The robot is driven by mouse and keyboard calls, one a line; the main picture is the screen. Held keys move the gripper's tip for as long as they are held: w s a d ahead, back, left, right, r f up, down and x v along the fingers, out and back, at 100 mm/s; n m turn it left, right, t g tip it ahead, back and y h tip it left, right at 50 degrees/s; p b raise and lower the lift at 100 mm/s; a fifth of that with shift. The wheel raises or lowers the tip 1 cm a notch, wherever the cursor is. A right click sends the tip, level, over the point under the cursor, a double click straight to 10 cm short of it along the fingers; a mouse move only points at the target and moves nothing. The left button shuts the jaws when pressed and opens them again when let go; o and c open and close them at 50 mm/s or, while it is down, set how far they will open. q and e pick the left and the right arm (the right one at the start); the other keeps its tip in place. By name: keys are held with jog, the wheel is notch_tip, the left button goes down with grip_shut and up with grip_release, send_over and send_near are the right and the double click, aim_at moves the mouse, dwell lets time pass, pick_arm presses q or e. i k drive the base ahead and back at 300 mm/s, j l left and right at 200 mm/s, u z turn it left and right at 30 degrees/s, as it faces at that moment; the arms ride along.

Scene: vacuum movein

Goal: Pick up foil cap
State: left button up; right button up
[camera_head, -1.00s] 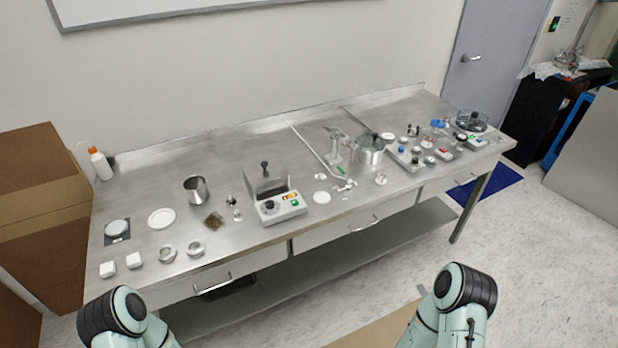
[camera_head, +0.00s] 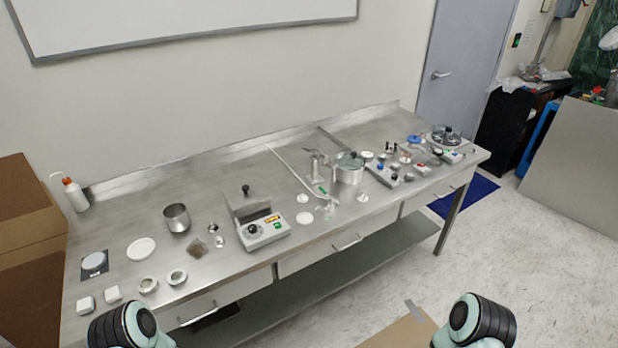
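Neither of my grippers is in view. Only upper parts of my two arms show, at the bottom left and bottom right edges. A small shiny silvery piece (camera_head: 212,228) lies on the steel bench between a brownish square mesh (camera_head: 197,246) and the hotplate device. It may be the foil cap, but it is too small to tell for sure. A small white-and-metal piece (camera_head: 219,242) is just in front of it.
The steel bench (camera_head: 130,222) runs along the wall. On it are a metal beaker (camera_head: 177,218), a hotplate device (camera_head: 262,232), a metal pot (camera_head: 349,170), a white dish (camera_head: 141,248) and several small items. Cardboard boxes (camera_head: 30,240) stand at left.

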aim_at(303, 198)
jog(key=l+u, duration=0.15)
jog(key=u, duration=0.3)
jog(key=i+l+u, duration=0.1)
jog(key=u, duration=0.3)
jog(key=l+u, duration=0.2)
jog(key=u, duration=0.25)
jog(key=l+u, duration=0.3)
jog(key=l, duration=0.2)
jog(key=k+l+u, duration=0.15)
jog(key=l+u, duration=0.15)
jog(key=l, duration=0.2)
